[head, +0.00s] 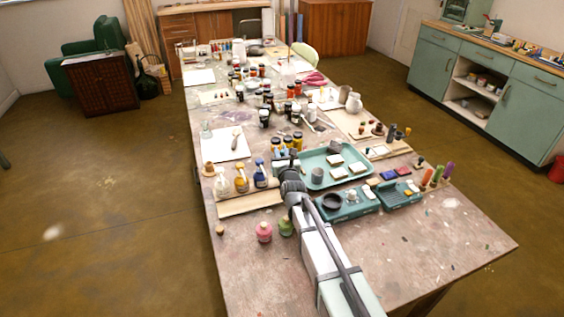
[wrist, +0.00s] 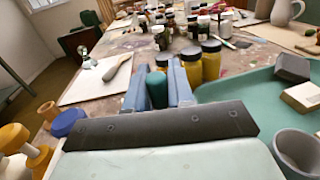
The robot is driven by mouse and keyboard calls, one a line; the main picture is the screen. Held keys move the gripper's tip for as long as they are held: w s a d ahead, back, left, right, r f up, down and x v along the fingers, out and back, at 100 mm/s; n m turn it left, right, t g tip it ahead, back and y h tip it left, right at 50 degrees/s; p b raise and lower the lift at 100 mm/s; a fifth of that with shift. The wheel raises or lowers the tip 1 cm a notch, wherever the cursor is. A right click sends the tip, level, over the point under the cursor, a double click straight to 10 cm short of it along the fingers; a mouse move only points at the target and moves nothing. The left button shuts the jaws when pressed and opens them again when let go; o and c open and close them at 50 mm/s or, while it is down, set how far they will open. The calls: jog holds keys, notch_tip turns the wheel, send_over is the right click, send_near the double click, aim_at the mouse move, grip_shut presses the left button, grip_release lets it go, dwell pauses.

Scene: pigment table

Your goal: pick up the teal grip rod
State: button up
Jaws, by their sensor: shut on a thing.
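The teal grip rod (wrist: 157,90) shows upright between the two blue-grey fingers of my gripper (wrist: 158,93) in the wrist view. The fingers are shut on it, one on each side. Its lower part is hidden behind the dark bar of my gripper. In the head view my gripper (head: 293,168) is at the left edge of the teal tray, beside the row of bottles. I cannot make out the rod there. Whether its base touches the table is hidden.
The teal tray (head: 312,184) with a grey cup (head: 317,175) lies to the right. Bottles on a wooden strip (head: 248,204) stand to the left. A white sheet (wrist: 92,82) lies beyond.

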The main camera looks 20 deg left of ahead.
grip_shut()
jog(key=shift+r, duration=0.1)
notch_tip(320, 180, up, 10)
dwell(0.7)
jog(key=s+d+r+n, duration=0.1)
jog(key=s+d+n, duration=0.1)
jog(key=s+d, duration=0.4)
jog(key=shift+s+a+f, duration=0.1)
jog(key=shift+a+f, duration=0.15)
jog(key=shift+f, duration=1.4)
jog(key=shift+s+a+f, duration=0.1)
jog(key=shift+a+f, duration=0.1)
jog(key=shift+f, duration=1.4)
jog(key=shift+s+a+f, duration=0.1)
jog(key=shift+a+f, duration=0.15)
jog(key=shift+f, duration=1.4)
